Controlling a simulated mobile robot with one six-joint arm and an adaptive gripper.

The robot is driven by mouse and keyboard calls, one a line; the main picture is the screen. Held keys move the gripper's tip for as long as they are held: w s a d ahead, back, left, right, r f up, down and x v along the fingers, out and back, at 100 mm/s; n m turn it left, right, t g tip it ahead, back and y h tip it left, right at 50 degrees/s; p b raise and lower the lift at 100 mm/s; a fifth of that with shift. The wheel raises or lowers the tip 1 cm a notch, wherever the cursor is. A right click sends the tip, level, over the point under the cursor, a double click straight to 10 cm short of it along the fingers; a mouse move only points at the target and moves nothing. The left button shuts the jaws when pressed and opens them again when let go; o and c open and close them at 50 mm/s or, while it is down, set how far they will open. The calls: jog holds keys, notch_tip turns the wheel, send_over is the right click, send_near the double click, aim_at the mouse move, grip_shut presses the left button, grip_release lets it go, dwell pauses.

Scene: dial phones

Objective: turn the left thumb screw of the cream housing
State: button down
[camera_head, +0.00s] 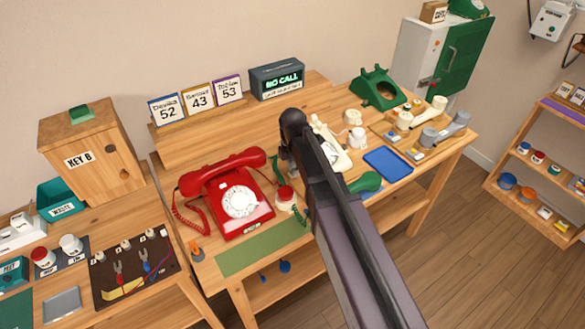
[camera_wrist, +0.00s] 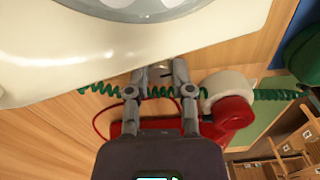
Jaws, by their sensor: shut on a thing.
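The cream housing (camera_head: 334,158) stands in the middle of the bench in the head view, partly hidden behind my arm. In the wrist view, its broad cream side (camera_wrist: 60,50) fills the top, with part of a round dial at the upper edge. My gripper (camera_wrist: 159,72) is at the housing's lower edge. Its two grey fingers are closed in on a small part at that edge, apparently the left thumb screw (camera_wrist: 160,75). The fingertips hide most of the screw, so its angle cannot be told. The right thumb screw cannot be made out.
A red dial phone (camera_head: 240,200) and a red-topped cream pot (camera_head: 287,197) stand close to the left of my gripper. A green coiled cord (camera_wrist: 95,88) runs behind the fingers. A blue tray (camera_head: 388,163) and green phone (camera_head: 377,90) are to the right.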

jog(key=shift+m, duration=0.6)
jog(key=shift+c, duration=2.4)
grip_release()
jog(key=shift+n, duration=0.4)
